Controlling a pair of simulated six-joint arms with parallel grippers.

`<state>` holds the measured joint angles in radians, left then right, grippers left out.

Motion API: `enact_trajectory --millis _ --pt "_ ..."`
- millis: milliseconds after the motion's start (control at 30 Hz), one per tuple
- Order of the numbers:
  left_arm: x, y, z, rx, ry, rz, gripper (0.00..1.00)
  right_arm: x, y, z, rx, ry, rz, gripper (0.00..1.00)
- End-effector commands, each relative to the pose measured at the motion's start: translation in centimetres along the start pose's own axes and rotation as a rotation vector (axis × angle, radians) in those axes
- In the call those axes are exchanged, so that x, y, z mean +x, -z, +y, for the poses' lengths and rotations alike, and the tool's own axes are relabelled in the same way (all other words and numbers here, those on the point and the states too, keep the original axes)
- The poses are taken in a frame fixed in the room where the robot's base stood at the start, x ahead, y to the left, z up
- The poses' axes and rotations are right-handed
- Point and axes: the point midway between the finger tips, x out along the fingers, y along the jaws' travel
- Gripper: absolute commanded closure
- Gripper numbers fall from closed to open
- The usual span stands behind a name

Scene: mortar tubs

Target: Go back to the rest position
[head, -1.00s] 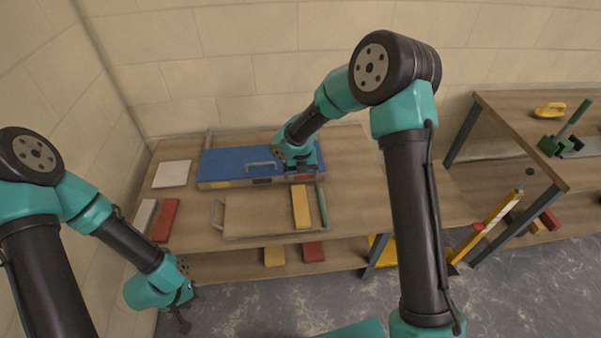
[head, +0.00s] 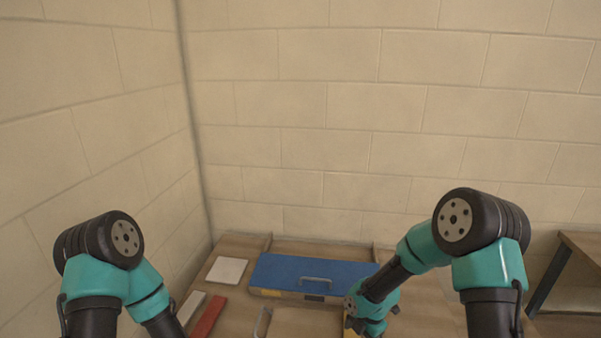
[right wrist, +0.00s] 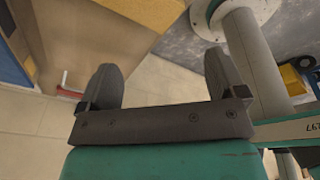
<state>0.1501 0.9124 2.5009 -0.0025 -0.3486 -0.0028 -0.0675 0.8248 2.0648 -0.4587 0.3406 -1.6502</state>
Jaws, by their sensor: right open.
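My right gripper shows in the right wrist view (right wrist: 162,85) with its two dark fingers wide apart and nothing between them. In the head view my right arm bends down to the table beside the blue case, and its fingertips are hidden there. My left arm shows at the lower left of the head view, but its gripper is below the picture edge. The closed blue case (head: 315,273) with a grey handle lies at the back of the wooden table (head: 236,244).
A white tile (head: 227,270), a red bar (head: 208,317) and a pale bar (head: 190,306) lie on the table's left side. Block walls stand behind and to the left. Another wooden table (head: 585,245) is at the far right. The air above the tables is clear.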

Motion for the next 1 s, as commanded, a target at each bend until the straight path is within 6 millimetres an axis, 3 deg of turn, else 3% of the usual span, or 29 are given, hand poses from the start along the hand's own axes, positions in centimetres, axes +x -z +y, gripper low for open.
enact_trajectory --millis 200,500,800,1000 --pt "0.0 0.0 0.0 0.000 0.000 0.000 0.57 3.2 1.5 -4.3 0.506 -0.030 0.083 0.10" --pt "0.0 0.0 0.0 0.000 0.000 0.000 0.57 6.1 3.4 -10.1 1.216 -0.039 0.169 0.10" --pt "0.0 0.0 0.0 0.000 0.000 0.000 0.57 7.7 5.1 -16.0 1.928 -0.031 0.220 0.10" --pt "0.0 0.0 0.0 0.000 0.000 0.000 0.57 8.1 5.8 -18.7 2.244 -0.032 0.230 0.10"
